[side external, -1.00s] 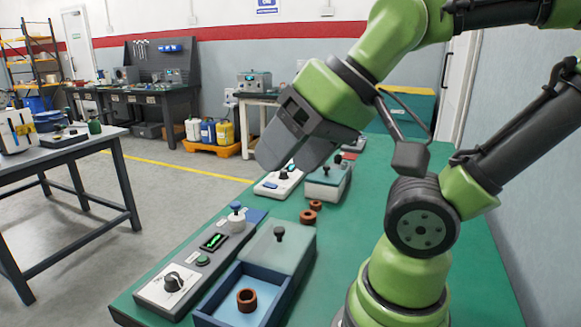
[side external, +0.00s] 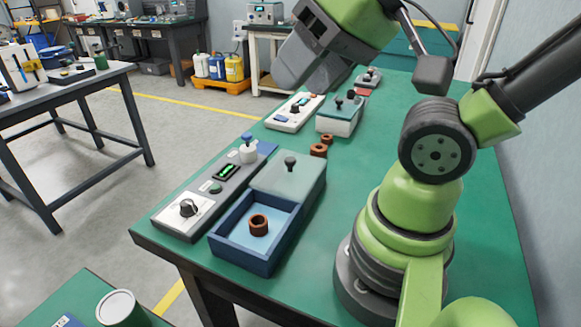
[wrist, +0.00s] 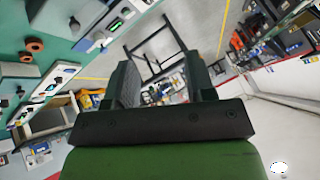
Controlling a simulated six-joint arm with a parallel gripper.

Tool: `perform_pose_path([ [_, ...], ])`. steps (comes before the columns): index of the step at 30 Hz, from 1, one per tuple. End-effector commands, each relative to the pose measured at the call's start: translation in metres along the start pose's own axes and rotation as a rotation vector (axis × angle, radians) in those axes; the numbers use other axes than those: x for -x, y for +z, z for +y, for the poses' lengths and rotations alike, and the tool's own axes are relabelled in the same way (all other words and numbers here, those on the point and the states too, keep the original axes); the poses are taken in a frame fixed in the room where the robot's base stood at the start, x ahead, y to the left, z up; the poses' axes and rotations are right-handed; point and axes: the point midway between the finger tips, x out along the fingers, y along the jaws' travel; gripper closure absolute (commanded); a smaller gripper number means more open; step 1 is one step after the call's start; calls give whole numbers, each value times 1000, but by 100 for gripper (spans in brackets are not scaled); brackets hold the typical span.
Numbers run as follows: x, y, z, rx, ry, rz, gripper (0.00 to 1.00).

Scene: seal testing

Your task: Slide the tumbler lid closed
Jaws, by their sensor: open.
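The tumbler is an open blue box (side external: 245,255) on the green table, in the side external view. Its grey-green lid (side external: 285,180), with a black knob (side external: 290,162) on top, covers the far part. The near part is uncovered, and a brown ring (side external: 258,223) lies inside on the light blue floor. My gripper (side external: 292,76) is in the air beyond the tumbler, well apart from the lid, and touches nothing visible. In the wrist view my gripper (wrist: 162,82) shows two spread fingers with nothing between them; part of the lid (wrist: 58,14) shows at upper left.
A grey control panel (side external: 200,205) with knobs and a green display lies along the tumbler's left side. Two brown rings (side external: 319,150) lie just beyond the lid. Farther back are a white instrument (side external: 282,118) and a green-topped box (side external: 340,118). The table right of the lid is clear.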

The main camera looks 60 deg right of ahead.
Motion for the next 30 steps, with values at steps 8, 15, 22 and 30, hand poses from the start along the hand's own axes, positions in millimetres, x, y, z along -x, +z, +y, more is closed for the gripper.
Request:
perform_pose_path([
  [8,-10,-44,10,-161,119,-94,100],
  [15,-42,-111,63,-468,287,-254,100],
  [22,-80,-144,152,-791,401,-405,100],
  [30,-111,-137,238,-1070,458,-523,100],
])
